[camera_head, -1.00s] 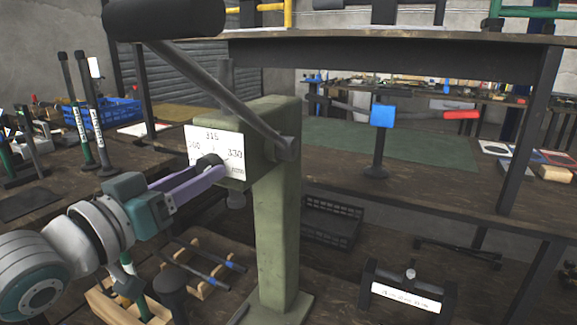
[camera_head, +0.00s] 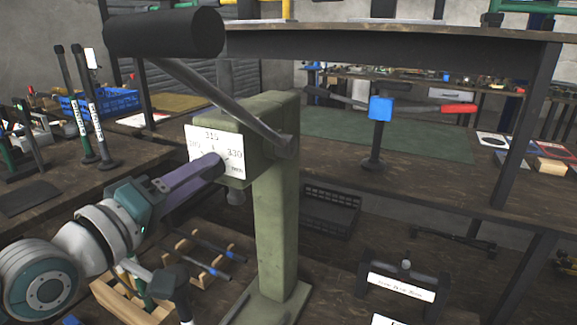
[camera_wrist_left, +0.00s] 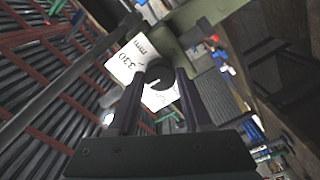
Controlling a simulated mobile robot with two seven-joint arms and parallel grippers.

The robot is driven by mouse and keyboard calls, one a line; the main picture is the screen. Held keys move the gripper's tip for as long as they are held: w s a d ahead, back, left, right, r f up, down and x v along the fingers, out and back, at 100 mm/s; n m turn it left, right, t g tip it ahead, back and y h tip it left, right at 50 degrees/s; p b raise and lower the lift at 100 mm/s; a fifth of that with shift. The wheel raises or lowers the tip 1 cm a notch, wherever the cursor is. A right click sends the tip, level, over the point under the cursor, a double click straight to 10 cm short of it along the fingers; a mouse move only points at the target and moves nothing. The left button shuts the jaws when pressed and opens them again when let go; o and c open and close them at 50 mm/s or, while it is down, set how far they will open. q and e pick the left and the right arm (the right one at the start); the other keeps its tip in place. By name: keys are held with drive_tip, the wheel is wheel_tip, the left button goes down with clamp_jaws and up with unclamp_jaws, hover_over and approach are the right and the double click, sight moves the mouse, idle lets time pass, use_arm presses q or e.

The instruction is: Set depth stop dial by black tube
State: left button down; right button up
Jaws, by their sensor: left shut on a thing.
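The green rivet press (camera_head: 278,200) stands upright with a white dial plate (camera_head: 235,168) marked 315, 330 and mm on its head. My left gripper (camera_head: 216,164) is at the plate, with its fingers on the dial. In the left wrist view the black round dial knob (camera_wrist_left: 158,74) sits between the two fingertips (camera_wrist_left: 157,78), and the gripper is shut on it. In the head view the fingers hide the knob. Dark tubes with blue bands (camera_head: 205,262) lie in a wooden rack; I cannot tell which one is the task's black tube. My right gripper is not in view.
The press's long lever with a thick black handle (camera_head: 165,33) slants above my left arm. Black posts with white labels (camera_head: 95,110) stand at left. A blue crate (camera_head: 100,103) is behind them. A blue-headed stand (camera_head: 380,110) is at right, and a labelled black holder (camera_head: 402,288) at lower right.

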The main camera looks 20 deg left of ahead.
use_arm(q)
drive_tip(key=shift+n, duration=0.6)
drive_tip(key=shift+c, duration=1.6)
unclamp_jaws()
drive_tip(key=shift+s, duration=0.1)
drive_tip(key=s, duration=0.9)
drive_tip(key=shift+s+a+p, duration=0.35)
drive_tip(key=shift+a+p, duration=0.05)
drive_tip(key=shift+p, duration=0.05)
